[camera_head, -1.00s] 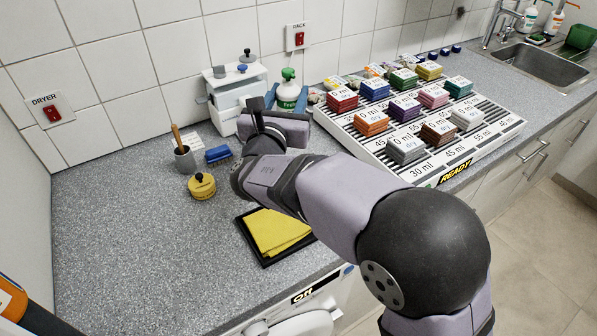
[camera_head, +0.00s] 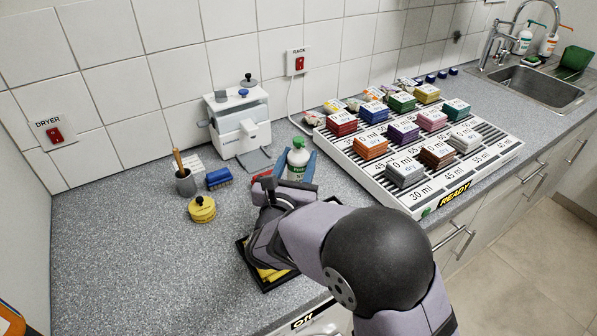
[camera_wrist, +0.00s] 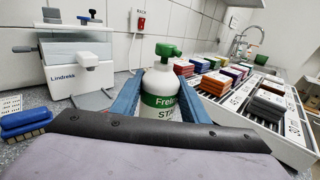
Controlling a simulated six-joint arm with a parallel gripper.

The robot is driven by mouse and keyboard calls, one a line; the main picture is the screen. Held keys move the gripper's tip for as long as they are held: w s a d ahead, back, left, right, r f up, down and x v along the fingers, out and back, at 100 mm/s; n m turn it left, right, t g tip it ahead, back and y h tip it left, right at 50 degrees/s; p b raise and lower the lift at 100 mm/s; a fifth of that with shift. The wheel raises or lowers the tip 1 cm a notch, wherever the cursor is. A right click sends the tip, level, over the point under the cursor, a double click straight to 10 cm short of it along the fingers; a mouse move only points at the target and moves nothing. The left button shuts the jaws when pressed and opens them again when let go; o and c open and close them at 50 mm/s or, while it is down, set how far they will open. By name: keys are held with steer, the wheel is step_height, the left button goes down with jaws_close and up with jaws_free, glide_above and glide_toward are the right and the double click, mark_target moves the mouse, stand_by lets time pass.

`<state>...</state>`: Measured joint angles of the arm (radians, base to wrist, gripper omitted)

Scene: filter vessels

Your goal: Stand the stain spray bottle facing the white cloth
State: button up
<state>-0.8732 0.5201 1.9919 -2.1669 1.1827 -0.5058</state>
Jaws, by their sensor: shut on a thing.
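The stain spray bottle (camera_head: 297,161) is white with a green label and a green spray head. In the wrist view the bottle (camera_wrist: 161,88) is upright between the two blue fingers of my gripper (camera_wrist: 161,108), which are shut on it. In the head view my gripper (camera_head: 296,166) holds it right of the white dispenser. My arm hides the bottle's lower part, so I cannot tell whether its base touches the counter. A yellow cloth (camera_head: 268,274) lies in a black tray (camera_head: 283,283), partly covered by my arm. I cannot make out a white cloth.
The white dispenser (camera_head: 240,125) stands behind, left of the bottle. A blue brush (camera_head: 219,179), a grey pot (camera_head: 186,183) and a yellow round tin (camera_head: 202,209) stand left. The slotted rack (camera_head: 372,187) with coloured blocks is close on the right. The left counter is clear.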

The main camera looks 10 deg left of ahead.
mark_target(296, 178)
steer(key=shift+f, duration=1.85)
steer(key=shift+f, duration=0.15)
steer(key=o, duration=1.2)
steer(key=shift+o, duration=0.2)
steer(key=shift+r, duration=0.25)
steer(key=s+b, duration=0.1)
steer(key=s, duration=1.1)
steer(key=shift+f+b, duration=0.15)
steer(key=shift+b, duration=0.25)
